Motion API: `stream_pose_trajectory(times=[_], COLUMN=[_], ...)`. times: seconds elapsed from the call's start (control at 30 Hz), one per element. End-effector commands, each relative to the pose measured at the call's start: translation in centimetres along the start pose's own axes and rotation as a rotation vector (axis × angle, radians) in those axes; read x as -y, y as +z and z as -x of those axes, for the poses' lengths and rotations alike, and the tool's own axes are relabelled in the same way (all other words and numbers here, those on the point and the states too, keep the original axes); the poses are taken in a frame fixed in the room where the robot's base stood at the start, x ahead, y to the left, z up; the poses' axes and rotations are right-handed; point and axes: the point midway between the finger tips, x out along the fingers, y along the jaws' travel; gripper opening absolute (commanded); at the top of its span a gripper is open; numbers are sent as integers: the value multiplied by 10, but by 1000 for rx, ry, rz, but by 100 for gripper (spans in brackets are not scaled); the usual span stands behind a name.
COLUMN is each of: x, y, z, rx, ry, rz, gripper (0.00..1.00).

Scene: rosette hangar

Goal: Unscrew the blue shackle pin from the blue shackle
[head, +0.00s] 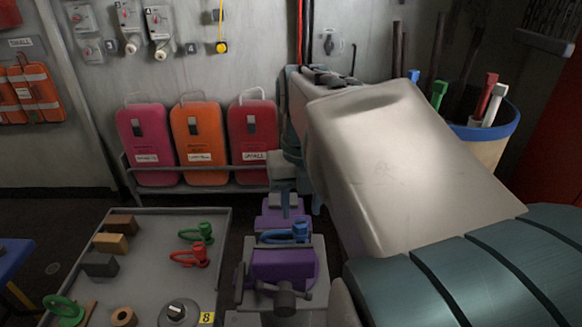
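The blue shackle (282,237) lies on its side at a purple vise (284,265), near the bottom middle of the head view. A raised blue part at its right end (300,230) looks like the blue shackle pin, but it is too small to see how far it is screwed in. My gripper (286,212) points down just above and behind the shackle, partly lost against the purple parts. Its fingers are small and dark, and I cannot see whether they are open or touch anything.
A grey tray (150,257) at the left holds red and green shackles, blocks and round parts. Pink and orange cases (198,140) stand along the back wall. A bin (497,145) with rods stands at the right, partly behind my arm.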

Motion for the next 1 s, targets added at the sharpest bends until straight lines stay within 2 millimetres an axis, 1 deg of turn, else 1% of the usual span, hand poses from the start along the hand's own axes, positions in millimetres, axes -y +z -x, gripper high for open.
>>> stream_pose_trajectory(times=[0.03, 0.27, 0.7, 0.83, 1.0], x=[2, 1, 1, 1, 0], y=[0, 0, 0, 1, 1], z=[1, 1, 2, 1, 0], rx=[3, 2, -2, -2, -2], ry=[-2, -4, -9, -6, -2], rz=[-43, -138, -390, -443, -457], gripper=[40, 40, 40, 40, 40])
